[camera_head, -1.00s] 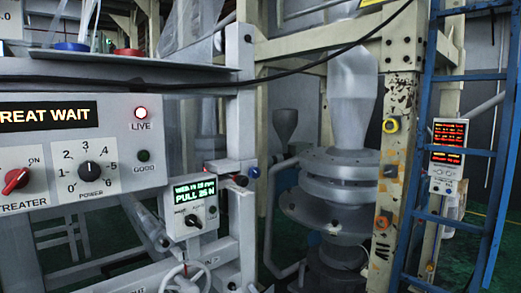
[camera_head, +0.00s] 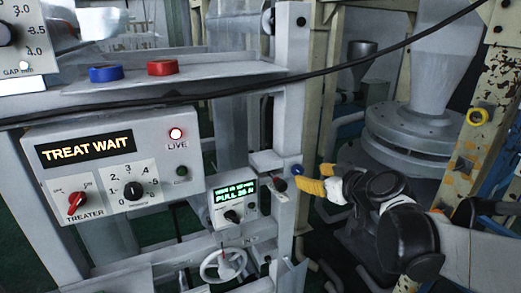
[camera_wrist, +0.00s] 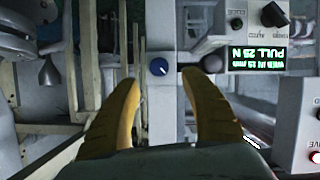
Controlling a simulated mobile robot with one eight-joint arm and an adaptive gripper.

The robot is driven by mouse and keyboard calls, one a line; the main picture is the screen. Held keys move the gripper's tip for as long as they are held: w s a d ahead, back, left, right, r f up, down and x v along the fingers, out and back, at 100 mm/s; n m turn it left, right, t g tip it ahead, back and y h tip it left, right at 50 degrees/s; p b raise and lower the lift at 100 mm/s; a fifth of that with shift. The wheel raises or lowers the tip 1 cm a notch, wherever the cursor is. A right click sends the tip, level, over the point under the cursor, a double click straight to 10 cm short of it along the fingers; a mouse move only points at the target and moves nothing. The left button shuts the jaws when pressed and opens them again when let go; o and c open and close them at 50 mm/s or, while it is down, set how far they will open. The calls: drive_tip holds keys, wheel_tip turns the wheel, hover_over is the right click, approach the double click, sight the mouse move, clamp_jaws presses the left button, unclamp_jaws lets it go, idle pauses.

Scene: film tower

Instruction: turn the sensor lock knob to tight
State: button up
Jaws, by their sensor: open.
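A small blue round knob (camera_head: 297,169), which I take to be the sensor lock knob, sits on the upright grey post right of the PULL display. In the wrist view the blue knob (camera_wrist: 159,67) carries a white pointer line and lies between and just beyond the two yellow fingertips. No label for it is readable. My gripper (camera_head: 312,178) comes in from the right with its fingers spread and nothing between them. In the wrist view my gripper (camera_wrist: 171,88) is apart from the knob, as far as I can tell.
A PULL display box (camera_head: 236,203) with a black knob is just left of the post. A TREAT WAIT panel (camera_head: 115,165) is further left. A dark cylindrical part (camera_head: 277,184) juts out beside the blue knob. A black cable (camera_head: 350,62) crosses above. A handwheel (camera_head: 223,265) is below.

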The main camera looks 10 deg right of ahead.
sight(300, 171)
drive_tip(key=x, duration=0.8)
drive_tip(key=shift+w, duration=0.1)
drive_tip(key=shift+c, duration=0.5)
drive_tip(key=shift+d, duration=0.1)
clamp_jaws()
